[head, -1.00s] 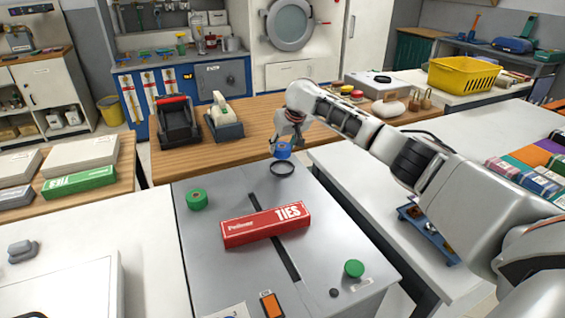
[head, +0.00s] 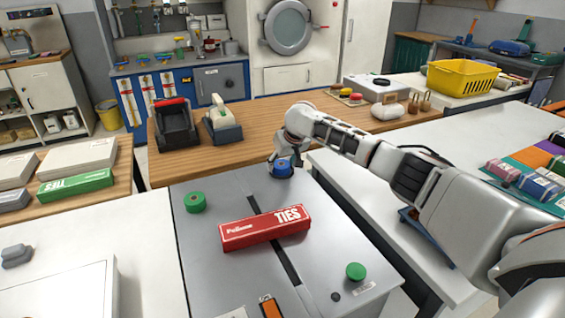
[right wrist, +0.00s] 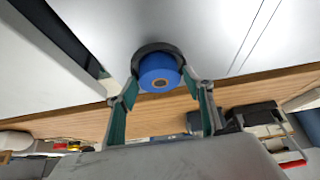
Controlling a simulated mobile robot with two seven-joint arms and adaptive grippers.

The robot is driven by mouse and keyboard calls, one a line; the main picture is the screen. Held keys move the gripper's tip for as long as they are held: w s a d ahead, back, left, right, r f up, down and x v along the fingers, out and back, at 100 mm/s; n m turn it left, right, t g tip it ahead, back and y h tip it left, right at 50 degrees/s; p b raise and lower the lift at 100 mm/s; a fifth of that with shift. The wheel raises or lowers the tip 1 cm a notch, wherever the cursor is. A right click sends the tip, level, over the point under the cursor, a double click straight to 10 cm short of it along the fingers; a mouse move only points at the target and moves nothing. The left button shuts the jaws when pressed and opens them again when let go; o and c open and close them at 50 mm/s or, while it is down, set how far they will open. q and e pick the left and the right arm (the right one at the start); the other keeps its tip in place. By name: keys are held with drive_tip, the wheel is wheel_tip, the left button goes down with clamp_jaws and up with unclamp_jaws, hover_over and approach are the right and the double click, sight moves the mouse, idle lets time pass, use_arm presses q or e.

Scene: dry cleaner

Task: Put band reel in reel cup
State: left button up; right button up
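The blue band reel (head: 283,169) is at the far edge of the grey machine top, where the dark ring-shaped reel cup stood visible earlier. In the right wrist view the blue reel (right wrist: 160,76) sits within the black rim of the reel cup (right wrist: 146,50); how deep it sits is hard to tell. My right gripper (right wrist: 168,92) is open around the reel, with a clear gap at the finger on the right of the picture. In the head view my right gripper (head: 284,158) is directly above the reel and mostly covers the cup. My left gripper is out of view.
A red TIES box (head: 264,228) lies across the machine's dark slot. A green reel (head: 195,202) sits to its left and a green round piece (head: 355,271) to its lower right. The wooden counter (head: 252,130) with dark dispensers stands behind.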

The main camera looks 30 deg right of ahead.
sight(285, 168)
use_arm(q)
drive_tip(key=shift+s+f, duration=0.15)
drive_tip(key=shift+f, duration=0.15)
use_arm(e)
drive_tip(key=shift+r, duration=0.2)
drive_tip(key=p+v, duration=0.2)
drive_tip(key=v, duration=0.2)
drive_tip(key=shift+w+r, duration=0.1)
drive_tip(key=shift+r, duration=0.15)
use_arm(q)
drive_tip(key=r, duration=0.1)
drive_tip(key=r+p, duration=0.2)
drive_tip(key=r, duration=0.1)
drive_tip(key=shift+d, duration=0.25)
use_arm(e)
drive_tip(key=v, duration=0.7)
drive_tip(key=shift+s+r, duration=0.2)
drive_tip(key=shift+s, duration=0.2)
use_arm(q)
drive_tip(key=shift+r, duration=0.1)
